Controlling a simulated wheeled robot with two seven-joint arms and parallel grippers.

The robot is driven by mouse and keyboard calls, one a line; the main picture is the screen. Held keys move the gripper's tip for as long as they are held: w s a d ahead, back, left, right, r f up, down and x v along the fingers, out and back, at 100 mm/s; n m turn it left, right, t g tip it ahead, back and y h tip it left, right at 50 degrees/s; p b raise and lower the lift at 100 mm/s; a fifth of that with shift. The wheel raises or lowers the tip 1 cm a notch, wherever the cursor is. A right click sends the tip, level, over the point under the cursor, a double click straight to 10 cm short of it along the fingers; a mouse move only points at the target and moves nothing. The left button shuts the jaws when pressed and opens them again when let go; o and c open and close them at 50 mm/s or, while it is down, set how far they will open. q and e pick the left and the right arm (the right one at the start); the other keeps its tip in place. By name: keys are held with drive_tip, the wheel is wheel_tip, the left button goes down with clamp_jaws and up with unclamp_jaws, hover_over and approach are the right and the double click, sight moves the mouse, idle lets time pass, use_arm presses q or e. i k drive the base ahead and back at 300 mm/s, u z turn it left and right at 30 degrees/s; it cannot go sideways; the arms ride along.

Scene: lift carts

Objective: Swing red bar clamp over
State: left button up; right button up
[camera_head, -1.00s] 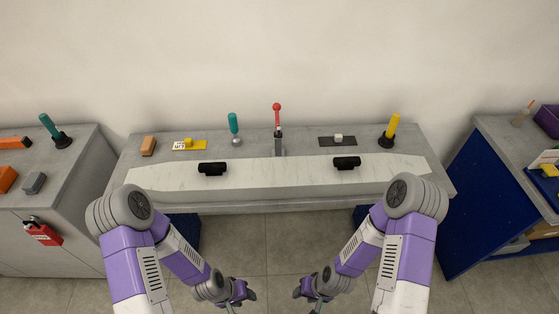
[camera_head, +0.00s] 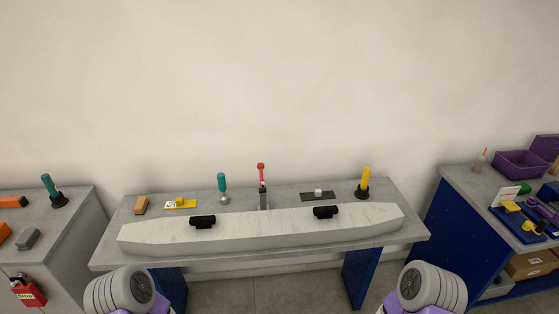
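Two black handles, one on the left (camera_head: 203,221) and one on the right (camera_head: 326,212), are on the bar. Only the upper parts of my arms show at the bottom edge. Both my grippers are out of the picture.
A grey cabinet is at left, a blue-sided bench (camera_head: 462,226) at right.

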sight(260, 167)
drive_tip(key=z, duration=0.1)
drive_tip(key=i, duration=0.9)
drive_tip(key=z, duration=2.25)
drive_tip(key=k, duration=0.55)
drive_tip(key=u, duration=1.45)
